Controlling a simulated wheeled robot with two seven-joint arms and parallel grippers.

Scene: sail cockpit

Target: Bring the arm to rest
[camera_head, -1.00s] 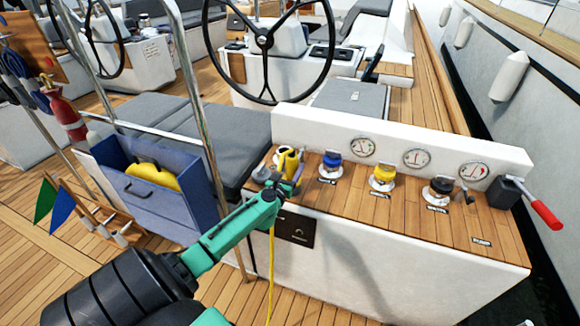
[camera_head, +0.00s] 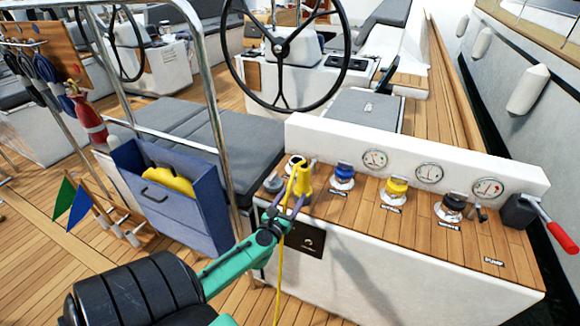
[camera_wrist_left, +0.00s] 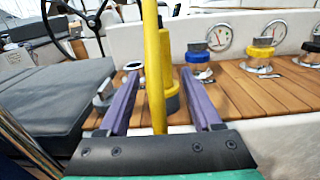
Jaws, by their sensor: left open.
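My left gripper (camera_head: 287,205) is in front of the left end of the wooden-topped console (camera_head: 410,222). Its purple fingers are spread in the left wrist view (camera_wrist_left: 160,100). A yellow upright fitting (camera_head: 304,180) stands on the console just beyond the fingertips and also shows in the left wrist view (camera_wrist_left: 170,82). A thin yellow line (camera_head: 281,270) runs from near the fitting down past the gripper. In the wrist view, the line (camera_wrist_left: 155,60) passes upright between the fingers; contact cannot be told. My right gripper is out of view.
Blue, yellow and black-topped winches (camera_head: 343,177) line the console, with gauges (camera_head: 429,173) behind. A red-handled lever (camera_head: 560,236) is at its right end.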

